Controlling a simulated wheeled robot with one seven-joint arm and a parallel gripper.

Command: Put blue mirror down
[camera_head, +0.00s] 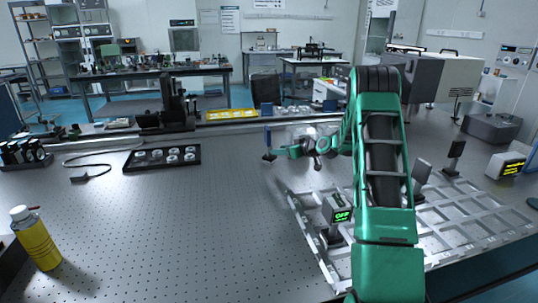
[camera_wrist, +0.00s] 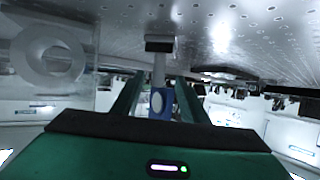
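The blue mirror (camera_head: 268,138) is upright on a thin post with a dark base, left of my gripper (camera_head: 282,152) and over the far middle of the perforated optical table (camera_head: 190,225). In the wrist view, which looks upside down, the blue mirror (camera_wrist: 168,104) sits between the two green fingers of my gripper (camera_wrist: 160,82). The fingers look closed on its sides. Its post runs to the dark base (camera_wrist: 160,43) near the table surface. I cannot tell whether the base touches the table.
A black tray with round parts (camera_head: 162,157) lies to the left. A yellow bottle (camera_head: 37,238) stands front left. A silver grid frame (camera_head: 460,225) with a device reading OFF (camera_head: 338,213) is at the right. The table's middle left is clear.

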